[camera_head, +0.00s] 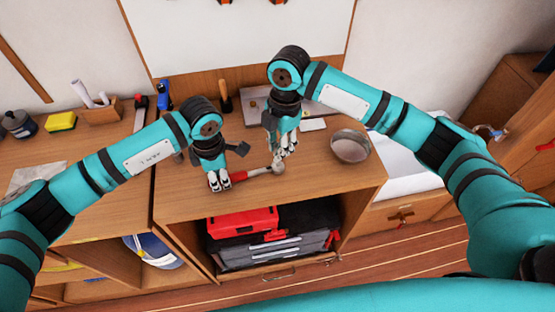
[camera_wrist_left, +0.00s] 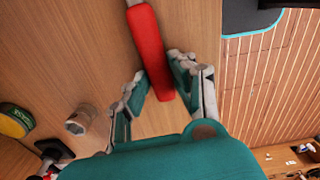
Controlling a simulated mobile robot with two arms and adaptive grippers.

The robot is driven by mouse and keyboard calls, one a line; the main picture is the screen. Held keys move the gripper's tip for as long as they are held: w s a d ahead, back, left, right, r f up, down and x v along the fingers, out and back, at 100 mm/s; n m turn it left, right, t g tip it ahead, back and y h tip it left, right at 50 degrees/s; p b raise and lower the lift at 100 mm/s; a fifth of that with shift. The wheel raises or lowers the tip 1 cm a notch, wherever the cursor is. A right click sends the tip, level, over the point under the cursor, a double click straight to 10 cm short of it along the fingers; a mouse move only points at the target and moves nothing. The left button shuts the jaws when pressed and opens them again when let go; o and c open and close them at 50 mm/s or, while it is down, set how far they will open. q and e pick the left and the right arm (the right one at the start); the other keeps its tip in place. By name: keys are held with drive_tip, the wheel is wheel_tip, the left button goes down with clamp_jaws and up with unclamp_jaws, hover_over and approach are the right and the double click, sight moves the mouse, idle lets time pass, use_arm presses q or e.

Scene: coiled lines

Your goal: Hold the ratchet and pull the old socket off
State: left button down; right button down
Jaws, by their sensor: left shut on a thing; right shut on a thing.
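The ratchet (camera_head: 238,176) has a red handle and a grey metal head. It lies along the wooden bench top near the front edge, head to the right. My left gripper (camera_head: 219,183) is shut on the red handle, which also shows between the fingers in the left wrist view (camera_wrist_left: 150,50). My right gripper (camera_head: 284,154) is over the ratchet's head end, fingers pointing down and shut. The old socket is mostly hidden by these fingers, at the rounded grey head (camera_head: 278,168).
A round metal bowl (camera_head: 350,146) stands to the right of my right gripper. A grey tray (camera_head: 318,108) lies behind. Below the bench top, an open shelf holds a red-and-black toolbox (camera_head: 243,222). A small grey cylinder (camera_wrist_left: 80,120) stands on the bench in the left wrist view.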

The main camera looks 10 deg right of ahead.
drive_tip(key=shift+r, duration=0.4)
use_arm(q)
drive_tip(key=c, duration=1)
unclamp_jaws()
drive_tip(key=shift+r, duration=0.1)
wheel_tip(320, 180, up, 12)
drive_tip(key=shift+d, duration=0.1)
